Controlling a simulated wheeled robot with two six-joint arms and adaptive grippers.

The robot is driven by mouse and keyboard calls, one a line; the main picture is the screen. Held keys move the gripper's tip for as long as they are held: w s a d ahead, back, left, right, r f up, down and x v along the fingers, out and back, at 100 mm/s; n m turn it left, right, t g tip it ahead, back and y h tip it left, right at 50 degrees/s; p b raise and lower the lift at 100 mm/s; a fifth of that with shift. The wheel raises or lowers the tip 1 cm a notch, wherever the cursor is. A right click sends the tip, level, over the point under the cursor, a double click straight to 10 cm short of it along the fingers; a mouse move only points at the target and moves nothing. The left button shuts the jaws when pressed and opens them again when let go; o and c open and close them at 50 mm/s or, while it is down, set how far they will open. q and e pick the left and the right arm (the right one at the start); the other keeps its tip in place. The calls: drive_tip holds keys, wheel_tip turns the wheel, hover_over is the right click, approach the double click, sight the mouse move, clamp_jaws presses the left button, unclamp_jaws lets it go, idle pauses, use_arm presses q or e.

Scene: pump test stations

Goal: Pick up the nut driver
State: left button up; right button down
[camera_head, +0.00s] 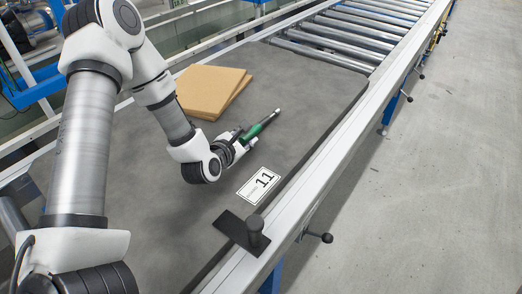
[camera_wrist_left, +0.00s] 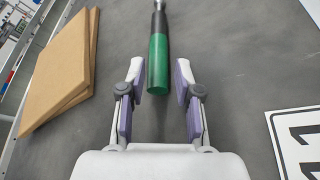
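The nut driver (camera_head: 262,125) lies on the grey mat of the bench, with a green handle and a dark shaft that ends in a metal tip. In the left wrist view the green handle (camera_wrist_left: 158,62) points toward me, its end between the fingertips. My left gripper (camera_head: 243,135) is at the handle end in the head view. In the left wrist view my left gripper (camera_wrist_left: 160,82) is open, with a gap on each side of the handle. Whether the fingers are at the handle's height is hard to tell. My right gripper is not in view.
Stacked brown boards (camera_head: 210,90) lie left of the driver, also in the left wrist view (camera_wrist_left: 62,70). A label marked 11 (camera_head: 258,186) lies nearer. A black plate with a post (camera_head: 240,232) sits at the bench's near edge. Rollers (camera_head: 345,35) lie beyond the mat (camera_head: 300,95).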

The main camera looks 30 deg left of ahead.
sight(255, 130)
use_arm(q)
drive_tip(key=shift+w+a, duration=0.1)
drive_tip(key=shift+w, duration=0.15)
drive_tip(key=x, duration=0.6)
drive_tip(key=shift+w+r+b, duration=0.15)
drive_tip(key=shift+w+b, duration=0.25)
drive_tip(key=shift+w, duration=0.1)
drive_tip(key=shift+s, duration=0.1)
clamp_jaws()
